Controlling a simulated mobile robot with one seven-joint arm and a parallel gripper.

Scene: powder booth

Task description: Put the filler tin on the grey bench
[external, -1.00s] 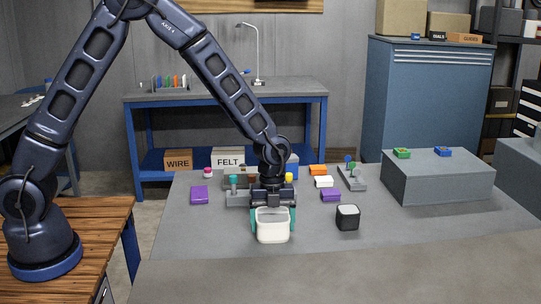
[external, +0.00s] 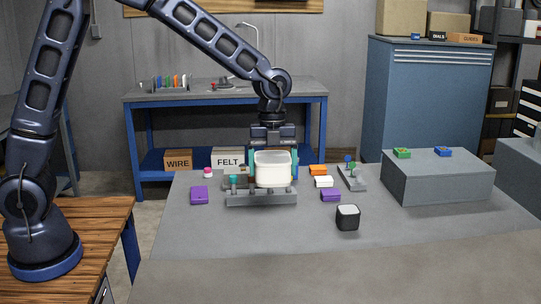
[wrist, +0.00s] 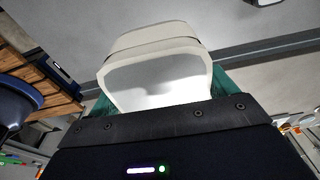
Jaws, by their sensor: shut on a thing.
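A white, open-topped tub (external: 273,172), the only tin-like thing I see in hand, appears to be the filler tin. My gripper (external: 272,160) is shut on it, a teal finger on each side. The tub is upright and looks raised above the front grey worktop (external: 270,230). In the wrist view, the tub (wrist: 155,75) sits between the teal fingers of my gripper (wrist: 162,98). A blue-framed bench with a grey top (external: 185,97) stands at the back. I cannot tell which grey surface is the named bench.
A grey rack (external: 260,199) is behind or below the tub, partly hidden. Purple boxes (external: 199,195), a black-and-white cube (external: 347,217) and a grey block (external: 438,180) stand on the worktop. Its front part is clear. A lamp and a rack of coloured pieces (external: 170,83) are on the back bench.

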